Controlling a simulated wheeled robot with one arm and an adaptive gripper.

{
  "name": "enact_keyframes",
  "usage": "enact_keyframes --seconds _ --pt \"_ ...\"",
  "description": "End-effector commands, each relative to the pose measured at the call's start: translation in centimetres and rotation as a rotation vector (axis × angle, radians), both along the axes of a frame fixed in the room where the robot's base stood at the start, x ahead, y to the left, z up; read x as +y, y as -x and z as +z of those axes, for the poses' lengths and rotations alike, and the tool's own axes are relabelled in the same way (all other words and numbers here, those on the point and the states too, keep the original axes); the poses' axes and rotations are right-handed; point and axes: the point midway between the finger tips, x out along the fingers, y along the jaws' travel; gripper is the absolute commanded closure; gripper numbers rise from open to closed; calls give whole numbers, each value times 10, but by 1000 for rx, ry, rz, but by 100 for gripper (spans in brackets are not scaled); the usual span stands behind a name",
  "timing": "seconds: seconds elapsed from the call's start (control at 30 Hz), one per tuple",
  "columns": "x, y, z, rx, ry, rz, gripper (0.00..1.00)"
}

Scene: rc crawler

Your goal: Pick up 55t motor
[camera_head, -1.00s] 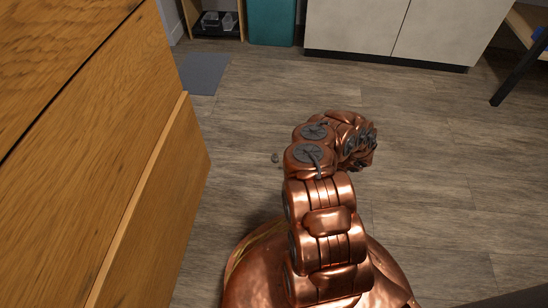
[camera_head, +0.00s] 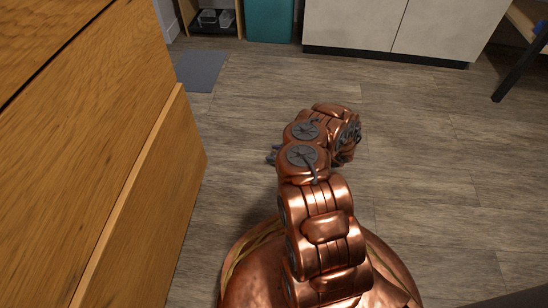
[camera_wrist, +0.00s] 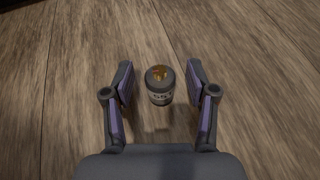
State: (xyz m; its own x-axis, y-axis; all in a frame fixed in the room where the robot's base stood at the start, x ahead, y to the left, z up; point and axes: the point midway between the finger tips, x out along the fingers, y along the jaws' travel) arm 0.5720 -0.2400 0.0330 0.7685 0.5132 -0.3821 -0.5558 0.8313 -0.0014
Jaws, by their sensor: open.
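The 55t motor (camera_wrist: 160,86) is a small dark can with a pale printed label and a copper-orange patch on its top. In the wrist view it appears upright over the wooden floor. My gripper (camera_wrist: 159,72) is open, with one finger on each side of the motor in that view and a visible gap on both sides. How far the motor lies below the fingertips I cannot tell. In the head view only dark bits of my gripper (camera_head: 271,155) show left of my arm, and the motor is not discernible there.
A wooden drawer cabinet (camera_head: 90,130) stands close on the left. Pale cabinets (camera_head: 385,28), a teal bin (camera_head: 269,20) and a grey mat (camera_head: 201,70) are at the back. A dark table leg (camera_head: 512,78) stands at the right. The floor around my arm is clear.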

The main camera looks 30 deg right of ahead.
Motion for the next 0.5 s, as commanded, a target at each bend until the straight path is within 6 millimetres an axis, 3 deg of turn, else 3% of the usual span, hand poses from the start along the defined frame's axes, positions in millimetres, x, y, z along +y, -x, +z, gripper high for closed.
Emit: enact_keyframes --seconds 0.2,0.5 --pt "0 0 0 1 0 -1 45" --pt "0 0 0 1 0 0 76"
